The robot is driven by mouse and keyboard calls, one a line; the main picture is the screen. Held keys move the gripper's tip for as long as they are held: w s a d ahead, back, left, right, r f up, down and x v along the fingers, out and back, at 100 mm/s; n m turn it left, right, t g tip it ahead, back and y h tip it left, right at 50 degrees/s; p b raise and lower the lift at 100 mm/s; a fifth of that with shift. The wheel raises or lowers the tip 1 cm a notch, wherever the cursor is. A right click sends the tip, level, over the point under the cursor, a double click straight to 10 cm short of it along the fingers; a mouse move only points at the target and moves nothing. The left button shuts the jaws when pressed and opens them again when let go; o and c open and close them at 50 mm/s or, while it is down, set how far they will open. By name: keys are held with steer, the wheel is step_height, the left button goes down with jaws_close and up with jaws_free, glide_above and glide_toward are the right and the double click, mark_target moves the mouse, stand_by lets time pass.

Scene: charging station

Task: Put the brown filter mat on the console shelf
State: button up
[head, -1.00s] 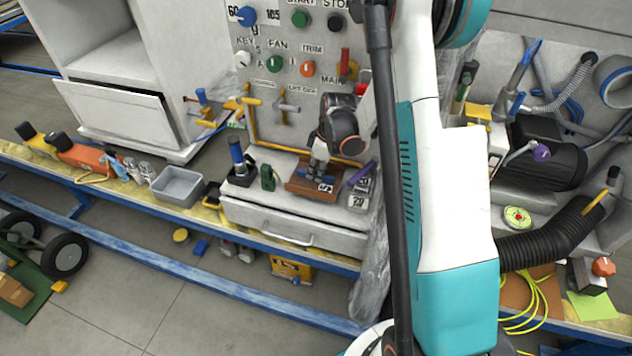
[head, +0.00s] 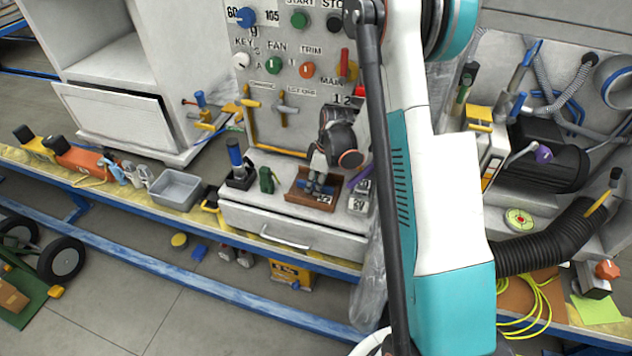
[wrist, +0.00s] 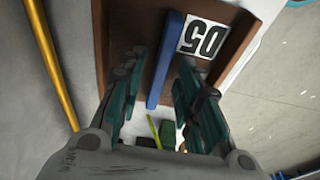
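A flat brown sheet (head: 516,297), which looks like the filter mat, lies on the bench at the right in the head view, partly under a yellow cable. The console shelf (head: 235,215) is the pale ledge above the drawer. My gripper (head: 318,178) is over a brown tray (head: 300,196) on that shelf, far left of the sheet. In the wrist view my gripper (wrist: 160,75) has its teal fingers apart, near a blue bar (wrist: 165,60) and a white number tag (wrist: 203,38) in the brown tray (wrist: 120,25). I see nothing held between the fingers.
A black ribbed hose (head: 545,245) lies behind the brown sheet. A green sheet (head: 598,308) and an orange-knobbed box (head: 594,280) are to its right. On the shelf, a blue-handled tool (head: 236,160) and a green item (head: 267,180) stand left of the tray. A grey bin (head: 176,188) is farther left.

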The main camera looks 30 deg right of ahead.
mark_target(324, 186)
steer(key=p+v, duration=0.5)
steer(key=v, duration=0.7)
steer(key=shift+r, duration=0.2)
stand_by(1.1)
